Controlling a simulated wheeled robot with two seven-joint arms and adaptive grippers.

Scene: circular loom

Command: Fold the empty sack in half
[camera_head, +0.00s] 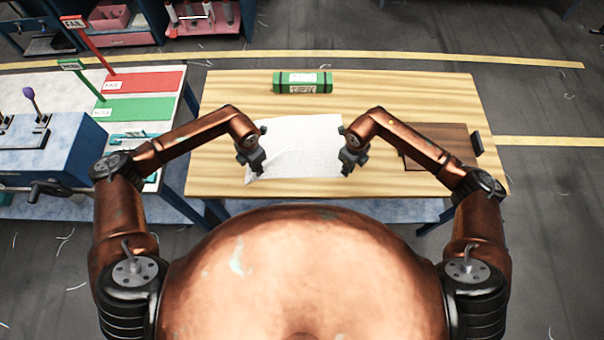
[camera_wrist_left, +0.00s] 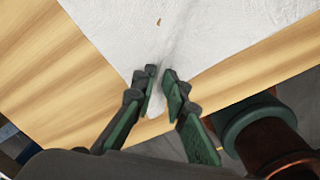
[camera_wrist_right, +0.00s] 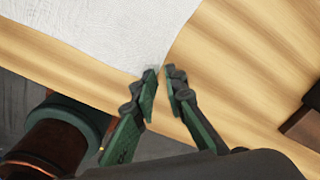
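The empty sack (camera_head: 300,145) is a white woven sheet lying on the wooden table, its near edge towards me. My left gripper (camera_head: 250,160) is at its near left corner. In the left wrist view the fingertips (camera_wrist_left: 161,72) are close together on the sack (camera_wrist_left: 130,30), with creases running from them and a bit of cloth between the fingers. My right gripper (camera_head: 348,163) is at the near right corner. In the right wrist view its fingertips (camera_wrist_right: 161,72) are close together with the tip of the sack's corner (camera_wrist_right: 130,45) between them.
A green labelled bundle (camera_head: 303,82) lies at the back of the table (camera_head: 420,95). A dark brown board (camera_head: 432,150) lies to the right of my right gripper. A side table with red (camera_head: 145,82) and green (camera_head: 135,108) areas stands at left.

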